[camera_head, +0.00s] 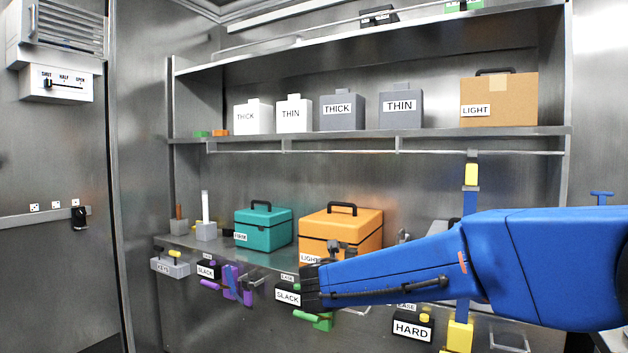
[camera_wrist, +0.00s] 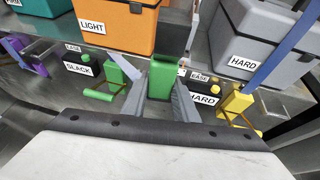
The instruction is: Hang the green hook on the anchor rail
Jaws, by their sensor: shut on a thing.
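The green hook (camera_wrist: 161,82) is a green block between the two grey fingers of my gripper (camera_wrist: 163,98) in the wrist view. My gripper is shut on it. In the head view my gripper (camera_head: 318,284) is in front of the counter edge, left of my blue arm, and the hook cannot be made out there. A green strap fitting (camera_head: 314,320) with a lever hangs below my gripper; it also shows in the wrist view (camera_wrist: 118,75), left of the hook. The anchor rail (camera_head: 350,152) is a thin bar under the middle shelf, well above my gripper.
A yellow hook (camera_head: 470,174) with a blue strap is at the rail's right part. An orange LIGHT case (camera_head: 345,228) and a teal case (camera_head: 263,225) stand on the counter. A purple fitting (camera_head: 236,285) hangs left. The rail's middle is clear.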

